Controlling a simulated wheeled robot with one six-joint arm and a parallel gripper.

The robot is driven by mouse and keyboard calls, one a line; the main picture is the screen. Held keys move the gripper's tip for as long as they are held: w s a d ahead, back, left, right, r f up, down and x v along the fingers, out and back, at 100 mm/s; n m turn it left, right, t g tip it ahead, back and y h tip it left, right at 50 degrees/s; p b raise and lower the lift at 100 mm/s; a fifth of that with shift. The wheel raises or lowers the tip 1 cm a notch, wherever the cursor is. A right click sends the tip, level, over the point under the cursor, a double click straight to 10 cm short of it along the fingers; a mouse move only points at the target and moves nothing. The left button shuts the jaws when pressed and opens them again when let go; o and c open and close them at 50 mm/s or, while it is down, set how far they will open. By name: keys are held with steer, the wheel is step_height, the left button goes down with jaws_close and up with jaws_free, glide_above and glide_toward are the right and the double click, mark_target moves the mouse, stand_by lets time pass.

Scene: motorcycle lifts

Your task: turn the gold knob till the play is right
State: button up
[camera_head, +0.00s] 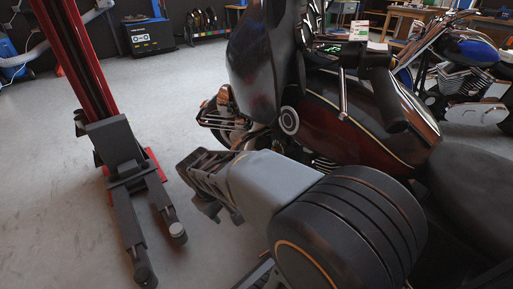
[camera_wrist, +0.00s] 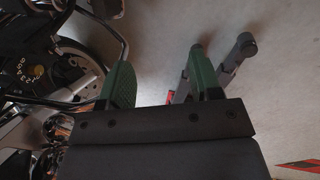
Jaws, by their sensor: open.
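The gold knob (camera_wrist: 37,71) shows small at the left of the wrist view, with pale numerals beside it, near a motorcycle wheel (camera_wrist: 82,72). I cannot make it out in the head view. My gripper (camera_wrist: 160,58) is open, with its two green fingers apart and only floor between them. The knob lies well to the left of the fingers, not touching them. In the head view my gripper (camera_head: 205,180) is low beside the front of the dark red motorcycle (camera_head: 355,125).
A red lift post (camera_head: 75,50) with dark feet stands on the left; its arms also show ahead of the fingers in the wrist view (camera_wrist: 238,52). A dark bar curves close to the left finger. A blue motorcycle (camera_head: 470,50) stands at the right. Open floor lies at left.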

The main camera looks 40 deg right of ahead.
steer(key=w+d+n+g+h+p, duration=0.4)
steer(key=d+n+g+h, duration=0.15)
steer(key=d, duration=0.55)
steer(key=n+t+h+p, duration=0.1)
steer(key=n+h+p, duration=0.4)
steer(key=n+h, duration=0.6)
glide_toward(274, 152)
steer(key=s+a+r+n, duration=0.1)
steer(key=s+a+r, duration=0.4)
step_height(274, 152, down, 7)
steer(key=w+d+n+t+h+p, duration=0.1)
steer(key=n+t+h+p, duration=0.1)
steer(key=n+t, duration=0.6)
steer(key=shift+n+g, duration=0.45)
steer(key=shift+g, duration=0.1)
steer(key=b+x, duration=0.2)
steer(key=x, duration=1.1)
steer(key=shift+w+d+f, duration=0.1)
steer(key=shift+w+d, duration=0.1)
steer(key=shift+d, duration=0.05)
steer(key=shift+c, duration=0.4)
